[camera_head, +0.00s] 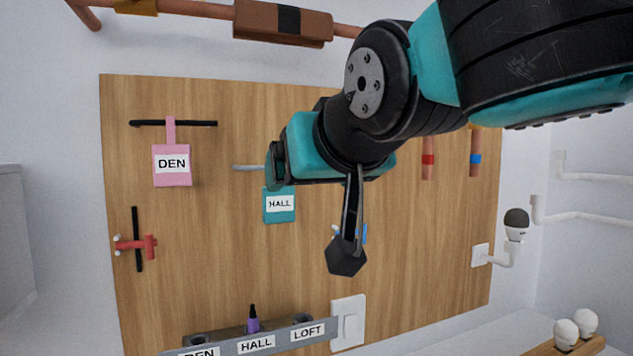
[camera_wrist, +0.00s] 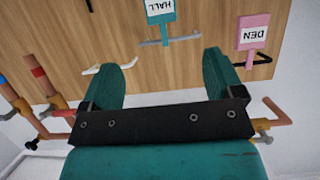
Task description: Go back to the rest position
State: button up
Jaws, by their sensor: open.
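The HALL tag shows upside down at the top of the wrist view (camera_wrist: 160,10). The pink DEN tag (camera_head: 172,166) hangs from a black bar at the board's upper left, and is also in the wrist view (camera_wrist: 253,33). A blue part behind my gripper is mostly hidden.
A grey rack (camera_head: 290,335) labelled DEN, HALL and LOFT holds a purple-topped item (camera_head: 253,320). A red-handled valve (camera_head: 135,243) is at left. A light switch (camera_head: 348,322), dark-topped bulb (camera_head: 516,222) and white bulbs (camera_head: 584,322) stand lower right. A copper pipe (camera_head: 200,10) runs above.

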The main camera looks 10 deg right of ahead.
jog(key=s+d+f+n+g, duration=0.1)
jog(key=s+d+f+g, duration=0.15)
jog(key=f, duration=0.45)
jog(key=s+d+f+n+g, duration=0.15)
jog(key=d+f+g, duration=0.25)
jog(key=f, duration=0.4)
jog(key=s+d+f+g, duration=0.2)
jog(key=s+f+g, duration=0.1)
jog(key=s, duration=0.3)
jog(key=s+d+f+n+g, duration=0.1)
jog(key=s+d+f+g, duration=0.1)
jog(key=s+f, duration=0.4)
jog(key=shift+s+d+f+g, duration=0.15)
jog(key=shift+s+g, duration=0.6)
